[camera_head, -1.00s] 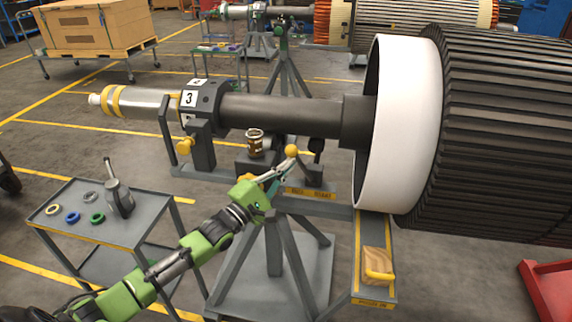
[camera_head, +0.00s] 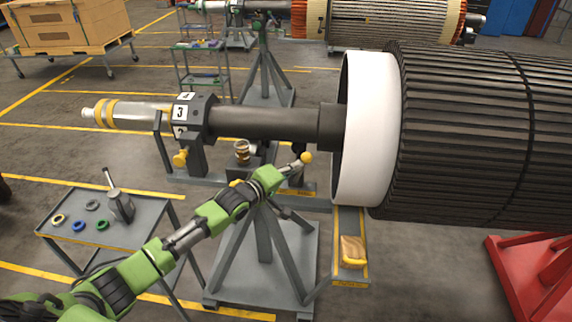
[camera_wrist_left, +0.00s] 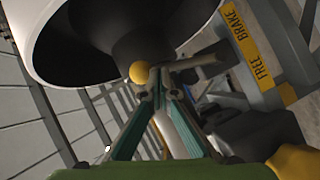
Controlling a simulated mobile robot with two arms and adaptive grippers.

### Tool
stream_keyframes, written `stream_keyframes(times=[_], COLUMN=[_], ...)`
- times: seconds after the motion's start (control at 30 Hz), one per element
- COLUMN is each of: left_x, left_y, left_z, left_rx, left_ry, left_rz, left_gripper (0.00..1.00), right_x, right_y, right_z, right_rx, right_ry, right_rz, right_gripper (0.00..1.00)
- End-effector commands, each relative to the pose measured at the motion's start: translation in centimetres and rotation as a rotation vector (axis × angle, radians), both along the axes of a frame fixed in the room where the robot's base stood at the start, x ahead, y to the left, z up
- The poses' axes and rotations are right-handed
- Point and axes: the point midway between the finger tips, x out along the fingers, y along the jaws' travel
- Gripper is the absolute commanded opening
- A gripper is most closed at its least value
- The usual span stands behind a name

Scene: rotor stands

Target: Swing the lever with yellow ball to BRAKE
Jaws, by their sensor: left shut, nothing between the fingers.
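The yellow ball (camera_head: 306,157) stands at the tip of my left gripper (camera_head: 291,168) in the head view, in front of the rotor's white rim. In the left wrist view the ball (camera_wrist_left: 138,72) lies just left of my shut, empty fingertips (camera_wrist_left: 158,86). I cannot tell whether they touch it. A grey rod (camera_wrist_left: 205,62) runs to the right behind the fingertips and may be the lever; most of it is hidden. The yellow plate (camera_wrist_left: 248,45) reads BRAKE at its upper end and FREE at its lower end. My right gripper is not in view.
The large ribbed rotor (camera_head: 480,130) with its white rim (camera_head: 370,130) fills the right side. A grey cart (camera_head: 145,212) with several rings stands at the left. A yellow-tan item (camera_head: 352,250) lies on the stand's low right shelf.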

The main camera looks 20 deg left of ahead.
Motion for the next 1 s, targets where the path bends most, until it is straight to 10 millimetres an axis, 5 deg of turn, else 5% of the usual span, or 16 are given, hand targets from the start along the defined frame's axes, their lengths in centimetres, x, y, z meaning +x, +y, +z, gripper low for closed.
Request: stream_keyframes(times=[0.4,1.0], left_x=[1.4,1.5], left_y=[-2.0,-2.3], left_z=[-0.2,-0.4], left_rx=[0.12,0.119], left_ry=[0.029,0.027], left_rz=[0.0,0.001], left_gripper=[0.0,0.0], right_x=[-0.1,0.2], right_y=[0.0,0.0], right_z=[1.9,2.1], right_rx=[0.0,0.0], right_ry=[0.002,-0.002], right_rz=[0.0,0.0], right_gripper=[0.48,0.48])
